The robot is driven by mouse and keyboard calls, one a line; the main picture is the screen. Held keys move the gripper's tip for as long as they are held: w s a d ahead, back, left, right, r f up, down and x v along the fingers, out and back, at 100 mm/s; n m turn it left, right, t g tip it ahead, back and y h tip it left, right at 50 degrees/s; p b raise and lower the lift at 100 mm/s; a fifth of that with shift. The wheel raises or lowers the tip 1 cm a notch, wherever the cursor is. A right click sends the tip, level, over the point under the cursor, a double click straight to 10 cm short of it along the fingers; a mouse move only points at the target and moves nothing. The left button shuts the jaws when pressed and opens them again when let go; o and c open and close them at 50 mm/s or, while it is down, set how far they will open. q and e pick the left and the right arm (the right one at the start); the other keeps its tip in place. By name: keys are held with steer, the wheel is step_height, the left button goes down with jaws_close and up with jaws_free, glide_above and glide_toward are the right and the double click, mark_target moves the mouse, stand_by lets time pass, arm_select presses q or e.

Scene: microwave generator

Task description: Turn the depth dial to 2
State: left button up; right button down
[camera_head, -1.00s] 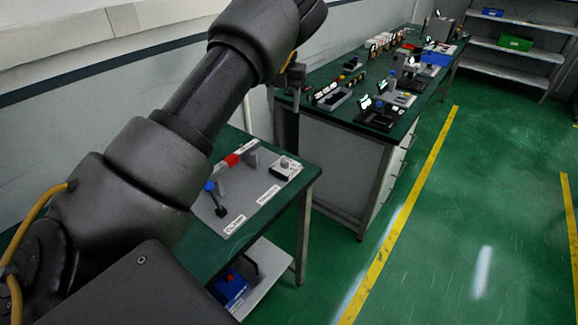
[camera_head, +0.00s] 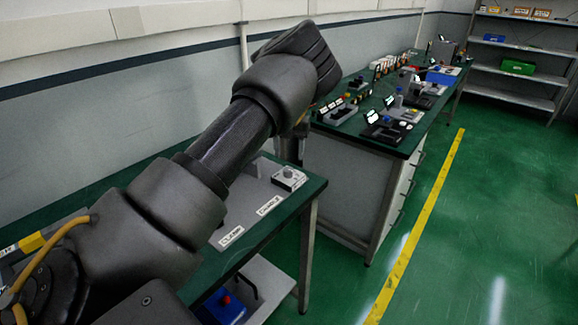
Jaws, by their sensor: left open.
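A small light box with a round grey knob (camera_head: 288,175) sits at the far right corner of a grey panel (camera_head: 247,212) on the near green table. It looks like the dial; its numbers are too small to read. My left arm crosses the picture from the lower left. My left gripper (camera_head: 293,150) hangs below the wrist, beyond and above the knob box in the picture, and is mostly hidden by my own arm. It is open, and I see nothing held. My right gripper is not in view.
Two white labels lie on the panel's front edge. The near table (camera_head: 309,188) ends just right of the knob box. A second bench (camera_head: 398,146) with several devices stands beyond. A blue box (camera_head: 224,306) is on the lower shelf. Green floor is clear at right.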

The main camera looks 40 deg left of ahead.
mark_target(289, 169)
arm_select(q)
step_height(289, 169, down, 4)
steer(key=shift+f+p, duration=0.1)
steer(key=shift+p, duration=0.2)
steer(key=shift+f, duration=0.7)
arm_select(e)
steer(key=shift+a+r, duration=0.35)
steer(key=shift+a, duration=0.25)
arm_select(q)
steer(key=shift+c, duration=0.4)
steer(key=c, duration=0.9)
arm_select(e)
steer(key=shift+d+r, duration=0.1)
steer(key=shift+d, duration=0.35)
